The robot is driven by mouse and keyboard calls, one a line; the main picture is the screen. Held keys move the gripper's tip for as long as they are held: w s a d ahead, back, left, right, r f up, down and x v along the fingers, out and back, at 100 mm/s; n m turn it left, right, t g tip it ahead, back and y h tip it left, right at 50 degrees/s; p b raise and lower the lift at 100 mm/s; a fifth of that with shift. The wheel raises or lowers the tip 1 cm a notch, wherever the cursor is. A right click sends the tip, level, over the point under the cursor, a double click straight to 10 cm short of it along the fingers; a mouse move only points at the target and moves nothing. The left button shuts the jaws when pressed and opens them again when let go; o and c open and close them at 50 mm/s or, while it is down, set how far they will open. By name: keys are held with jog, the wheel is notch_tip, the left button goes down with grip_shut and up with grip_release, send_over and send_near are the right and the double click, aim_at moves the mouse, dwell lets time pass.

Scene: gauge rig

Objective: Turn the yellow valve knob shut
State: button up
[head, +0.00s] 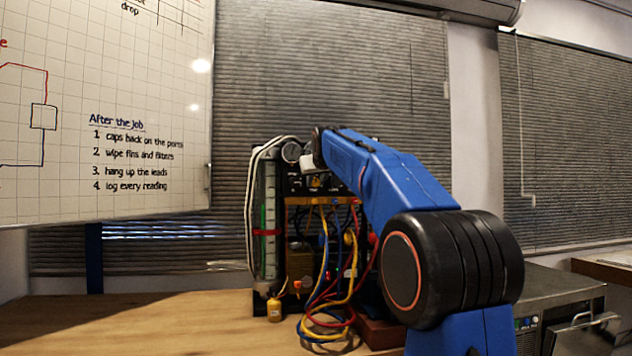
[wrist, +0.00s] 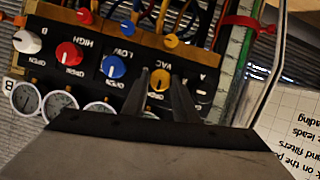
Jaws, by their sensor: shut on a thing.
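The yellow valve knob (wrist: 159,80) sits on the black front panel (wrist: 128,76) of the gauge rig, beside the blue knob. My gripper (wrist: 161,77) reaches it from the lower edge of the wrist view, with one finger on each side. The jaws are shut on the knob. A white pointer mark shows on the knob, but its exact angle is too small to read. In the head view the rig (head: 300,205) stands on the bench, and my arm hides much of its right side and the gripper's fingers.
Red (wrist: 70,54), blue (wrist: 113,66) and white (wrist: 27,41) knobs line the same panel, with round gauges (wrist: 60,104) beside them. Coloured hoses (head: 330,315) hang in front of the rig. A glass tube (head: 268,215) stands at its left. The bench (head: 150,320) is clear at left.

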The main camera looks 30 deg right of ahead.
jog(key=m, duration=0.1)
jog(key=m+y, duration=0.2)
jog(key=shift+d+m+t, duration=0.25)
jog(key=shift+m+t, duration=0.05)
jog(key=shift+s+d+f+m+t+y, duration=0.1)
jog(key=shift+m+t+y, duration=0.4)
jog(key=shift+m+y, duration=0.55)
jog(key=m, duration=0.1)
jog(key=m+t+y, duration=0.1)
jog(key=m, duration=0.1)
jog(key=shift+d+f+m, duration=0.15)
jog(key=shift+m, duration=0.1)
jog(key=shift+f+m+t+y, duration=0.1)
jog(key=shift+m+t+y, duration=0.3)
jog(key=shift+m, duration=0.55)
jog(key=shift+f+m+t+y, duration=0.1)
jog(key=shift+m+t+y, duration=0.15)
jog(key=shift+m+t, duration=0.5)
jog(key=shift+m, duration=0.3)
jog(key=o, duration=1.1)
jog(key=shift+c, duration=0.2)
jog(key=shift+s, duration=0.15)
